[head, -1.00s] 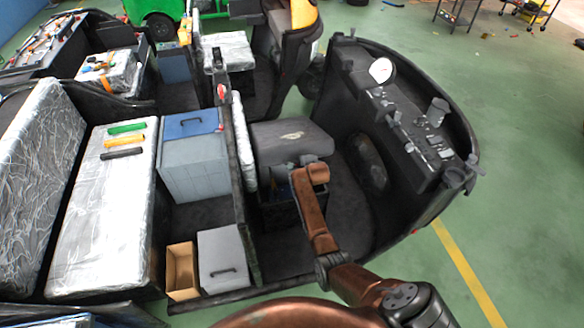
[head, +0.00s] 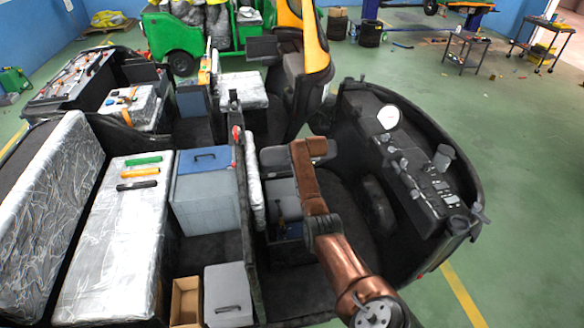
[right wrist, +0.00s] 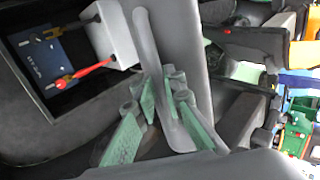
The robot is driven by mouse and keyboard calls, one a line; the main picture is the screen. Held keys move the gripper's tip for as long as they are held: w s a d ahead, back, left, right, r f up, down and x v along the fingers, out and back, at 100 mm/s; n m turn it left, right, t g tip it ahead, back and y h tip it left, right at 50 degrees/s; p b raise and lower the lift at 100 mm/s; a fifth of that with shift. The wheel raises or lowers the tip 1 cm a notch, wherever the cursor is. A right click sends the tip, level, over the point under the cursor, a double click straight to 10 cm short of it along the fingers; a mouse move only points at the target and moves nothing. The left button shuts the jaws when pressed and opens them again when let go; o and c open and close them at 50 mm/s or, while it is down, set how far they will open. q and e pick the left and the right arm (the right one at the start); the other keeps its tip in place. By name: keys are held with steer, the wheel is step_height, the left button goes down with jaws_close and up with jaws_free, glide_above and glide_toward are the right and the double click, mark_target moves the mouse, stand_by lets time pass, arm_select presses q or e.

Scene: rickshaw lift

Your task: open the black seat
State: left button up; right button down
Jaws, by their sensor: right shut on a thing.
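The black seat (head: 272,156) is in the middle of the head view, in the cab of the front vehicle. It is tilted up, and the bay (head: 286,228) under it is exposed. My right arm crosses in front of it and hides part of it. In the right wrist view the seat (right wrist: 172,45) is a dark grey panel running down between the green-padded fingers of my right gripper (right wrist: 165,112), which is shut on its edge. The open bay there shows a blue battery (right wrist: 42,50) and a red clamp (right wrist: 85,72). My left gripper is not in view.
The dashboard (head: 415,165) with a white gauge (head: 388,117) stands right of the seat. A partition with a wrapped backrest (head: 254,190) is to its left. A blue-lidded grey box (head: 205,190) stands beyond that. Open green floor (head: 500,190) lies to the right.

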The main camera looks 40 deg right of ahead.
steer(key=shift+w+d+r, duration=0.3)
steer(key=shift+w+r, duration=0.1)
steer(key=c, duration=2.3)
jaws_free()
steer(key=shift+a+r, duration=0.1)
steer(key=v, duration=1.1)
steer(key=shift+s+r, duration=0.25)
steer(key=shift+r, duration=0.05)
